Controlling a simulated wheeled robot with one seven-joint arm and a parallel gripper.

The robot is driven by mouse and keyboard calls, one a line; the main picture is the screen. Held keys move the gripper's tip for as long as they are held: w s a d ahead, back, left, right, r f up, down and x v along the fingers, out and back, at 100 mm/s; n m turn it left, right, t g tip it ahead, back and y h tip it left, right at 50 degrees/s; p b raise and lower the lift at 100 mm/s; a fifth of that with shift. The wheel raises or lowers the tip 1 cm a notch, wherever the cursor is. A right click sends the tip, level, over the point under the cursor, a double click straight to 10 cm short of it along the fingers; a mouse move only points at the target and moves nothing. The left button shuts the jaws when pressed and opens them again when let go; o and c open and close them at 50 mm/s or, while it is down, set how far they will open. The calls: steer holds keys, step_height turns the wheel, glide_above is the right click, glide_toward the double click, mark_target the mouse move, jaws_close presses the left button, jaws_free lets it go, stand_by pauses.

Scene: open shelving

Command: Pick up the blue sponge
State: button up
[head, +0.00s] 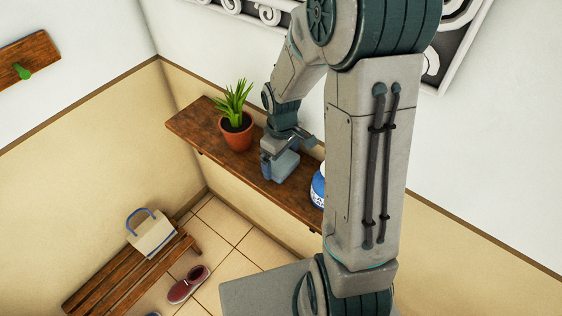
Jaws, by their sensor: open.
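The blue sponge (286,167), a pale blue-grey block, sits on the wooden wall shelf (227,144), partly hidden by my gripper. My gripper (281,158) is open and low over the shelf, right at the sponge. One finger shows at the sponge's left side. The far finger is hard to make out, so I cannot tell whether the sponge is fully between the fingers or touched by them.
A potted plant (236,131) stands on the shelf just left of my gripper. A blue and white container (318,188) stands to the right, partly behind my arm. Below are a slatted bench (120,275) with a bag (152,234) and a red shoe (188,284).

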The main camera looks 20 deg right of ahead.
mark_target(281, 161)
steer(key=shift+f, duration=0.75)
steer(key=c, duration=0.9)
steer(key=shift+o, duration=0.2)
step_height(281, 161, up, 10)
steer(key=b, duration=0.1)
steer(key=shift+o, duration=0.7)
steer(key=shift+a, duration=0.15)
